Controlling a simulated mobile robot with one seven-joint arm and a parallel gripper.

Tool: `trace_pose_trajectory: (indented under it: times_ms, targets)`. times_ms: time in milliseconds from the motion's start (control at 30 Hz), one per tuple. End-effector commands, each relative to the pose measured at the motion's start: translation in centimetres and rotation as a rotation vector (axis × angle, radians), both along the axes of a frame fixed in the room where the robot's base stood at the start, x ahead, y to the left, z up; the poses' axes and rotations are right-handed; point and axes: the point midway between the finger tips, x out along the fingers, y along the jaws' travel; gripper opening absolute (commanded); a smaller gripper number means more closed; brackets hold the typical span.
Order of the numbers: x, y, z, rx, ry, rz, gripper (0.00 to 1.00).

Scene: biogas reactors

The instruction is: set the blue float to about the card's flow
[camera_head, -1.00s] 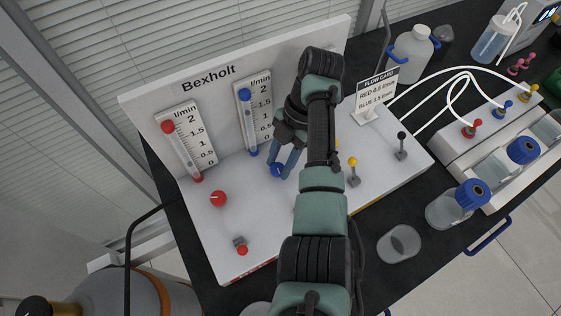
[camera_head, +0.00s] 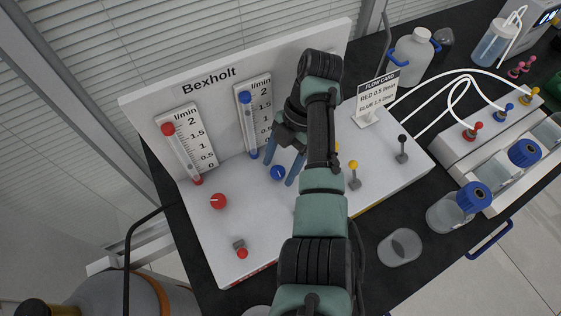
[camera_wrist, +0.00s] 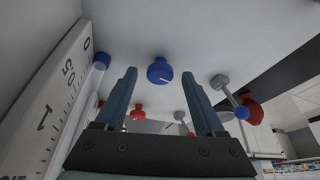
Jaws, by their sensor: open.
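The blue knob (camera_head: 278,172) sits on the white panel, its white pointer line visible; it also shows in the wrist view (camera_wrist: 160,71). My gripper (camera_head: 279,177) is open, its fingers apart on either side of the knob, with visible gaps in the wrist view (camera_wrist: 158,75). The blue flowmeter tube (camera_head: 249,127) stands on the upright board beside its l/min scale (camera_head: 263,105). I cannot make out its float's height clearly. The flow card (camera_head: 376,92) reads red 0.5 and blue 1.5 l/min.
The red knob (camera_head: 219,201) and red flowmeter (camera_head: 182,152) are to the left. A yellow-tipped toggle (camera_head: 354,175) and a black-tipped toggle (camera_head: 402,148) stand to the right of my arm. White tubes run to the module at right.

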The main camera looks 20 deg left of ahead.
Motion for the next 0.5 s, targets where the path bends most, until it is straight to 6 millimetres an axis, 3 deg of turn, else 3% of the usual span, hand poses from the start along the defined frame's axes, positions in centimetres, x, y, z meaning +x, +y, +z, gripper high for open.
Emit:
trace_pose_trajectory:
  times_ms: [167,500]
  targets:
    - [0.4,-0.2,1.3,0.001,-0.003,-0.001,0.71]
    - [2.8,-1.7,8.1,-0.003,-0.003,-0.003,0.71]
